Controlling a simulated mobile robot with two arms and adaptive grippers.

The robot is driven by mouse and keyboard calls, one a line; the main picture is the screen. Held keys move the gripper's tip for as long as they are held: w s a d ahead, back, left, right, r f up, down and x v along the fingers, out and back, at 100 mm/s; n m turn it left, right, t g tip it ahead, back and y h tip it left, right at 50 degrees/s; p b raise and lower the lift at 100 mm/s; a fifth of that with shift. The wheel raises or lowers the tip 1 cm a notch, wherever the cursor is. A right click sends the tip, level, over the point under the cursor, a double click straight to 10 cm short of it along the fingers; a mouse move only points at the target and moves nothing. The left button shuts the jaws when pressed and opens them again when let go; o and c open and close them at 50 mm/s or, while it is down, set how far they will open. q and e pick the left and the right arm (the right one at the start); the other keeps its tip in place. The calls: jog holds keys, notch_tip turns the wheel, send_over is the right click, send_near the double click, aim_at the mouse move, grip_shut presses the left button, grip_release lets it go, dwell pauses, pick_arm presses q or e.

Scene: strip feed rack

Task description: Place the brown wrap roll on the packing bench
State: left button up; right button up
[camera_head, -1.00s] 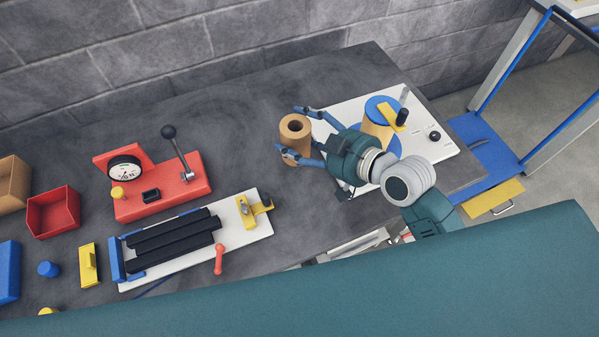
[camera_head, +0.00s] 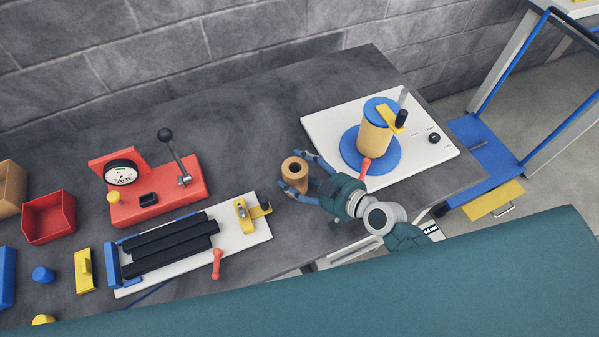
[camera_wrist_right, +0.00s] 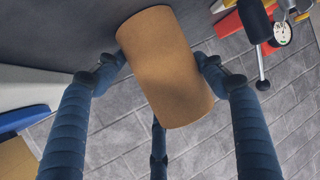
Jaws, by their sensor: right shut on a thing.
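The brown wrap roll (camera_head: 294,174) is a short tan cylinder with a dark core hole, over the dark grey packing bench (camera_head: 250,103) in the head view. My right gripper (camera_head: 298,175) has its blue fingers on either side of the roll and is shut on it. In the right wrist view the roll (camera_wrist_right: 166,66) sits tilted between the fingers (camera_wrist_right: 163,72). I cannot tell whether its base touches the bench. My left gripper is not in view.
A white board with a blue-based spool (camera_head: 371,148) stands right of the roll. A white fixture with black strips (camera_head: 170,243) and a red gauge stand (camera_head: 157,200) lie to the left. Bare bench lies behind the roll.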

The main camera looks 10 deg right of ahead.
jog(key=shift+f, duration=0.1)
jog(key=o, duration=1.3)
jog(key=shift+s+r, duration=0.15)
jog(key=shift+r, duration=0.05)
jog(key=shift+b+v, duration=1.1)
jog(key=shift+v, duration=4.8)
